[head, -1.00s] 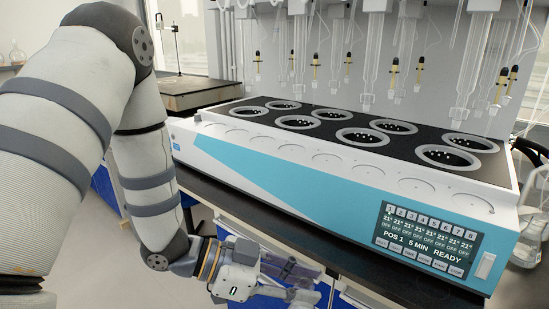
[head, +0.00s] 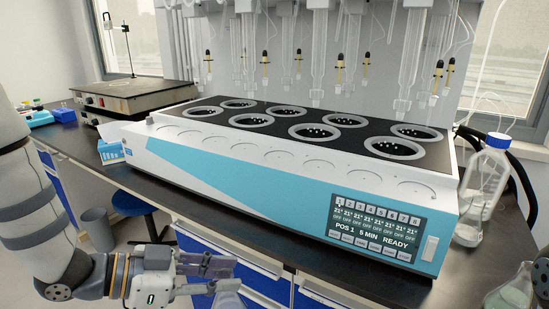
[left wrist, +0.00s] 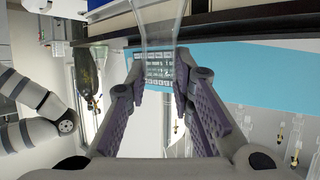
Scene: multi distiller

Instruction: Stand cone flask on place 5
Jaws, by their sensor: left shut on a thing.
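My left gripper (head: 222,272) is shut on a clear glass cone flask (head: 228,299), low in front of the distiller. In the head view only a little of the flask shows at the bottom edge. In the left wrist view the flask (left wrist: 160,22) is held between the fingertips (left wrist: 160,85), its wide part cut off by the top edge. The white and blue distiller (head: 235,178) has a row of round marked places on its front ledge; one toward the right of the middle (head: 320,163) is bare. I cannot read place numbers there. My right gripper is out of view.
A blue-capped glass bottle (head: 484,185) stands right of the distiller, and other glassware (head: 512,292) is at the bottom right corner. Glass tubes (head: 318,50) hang over the heating wells. A small blue box (head: 111,151) stands at the distiller's left end. A blue stool (head: 133,203) is below.

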